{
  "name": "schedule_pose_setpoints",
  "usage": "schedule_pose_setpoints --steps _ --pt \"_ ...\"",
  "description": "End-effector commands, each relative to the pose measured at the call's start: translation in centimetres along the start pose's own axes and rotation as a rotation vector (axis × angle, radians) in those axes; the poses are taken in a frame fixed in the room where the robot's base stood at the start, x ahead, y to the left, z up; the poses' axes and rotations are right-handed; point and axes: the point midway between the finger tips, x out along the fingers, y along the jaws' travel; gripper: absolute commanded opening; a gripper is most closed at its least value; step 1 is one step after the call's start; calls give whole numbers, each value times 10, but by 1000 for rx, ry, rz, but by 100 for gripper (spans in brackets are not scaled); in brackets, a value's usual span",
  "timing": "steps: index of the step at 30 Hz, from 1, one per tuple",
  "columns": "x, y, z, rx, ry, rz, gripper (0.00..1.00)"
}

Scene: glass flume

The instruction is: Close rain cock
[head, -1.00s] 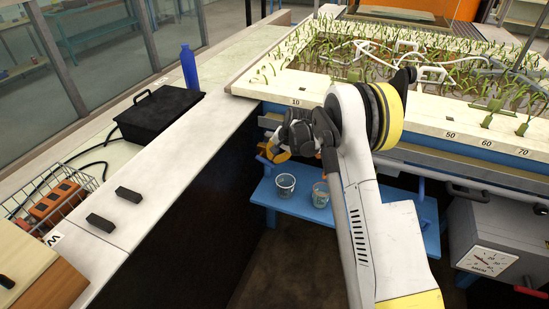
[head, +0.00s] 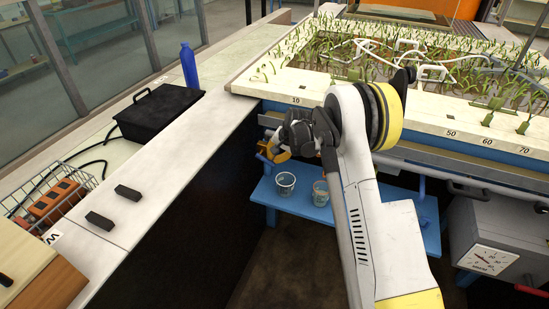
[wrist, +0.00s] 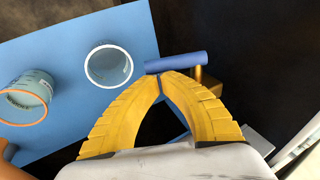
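The rain cock shows in the wrist view as a blue bar handle (wrist: 178,63) on a brass body (wrist: 207,82). The handle lies nearly level across the picture, just beyond my fingertips. My gripper (wrist: 160,76) has its two yellow fingers brought together at the tips, close to the handle's left half. I cannot tell whether the tips touch the handle, and nothing shows between them. In the head view my gripper (head: 270,153) is below the left corner of the plant bed, and I cannot make out the cock there.
A blue shelf (head: 305,209) below holds two clear cups, one at left (head: 285,184) and one at right (head: 320,193). The planted flume bed (head: 420,120) overhangs at right. A pale ledge (head: 190,150) runs along the left. A grey dial box (head: 495,240) stands lower right.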

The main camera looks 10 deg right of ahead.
Motion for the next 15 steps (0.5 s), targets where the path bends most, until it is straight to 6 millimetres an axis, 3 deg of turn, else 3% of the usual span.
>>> schedule_pose_setpoints --steps 15 --pt "8 3 2 0 0 0 0"
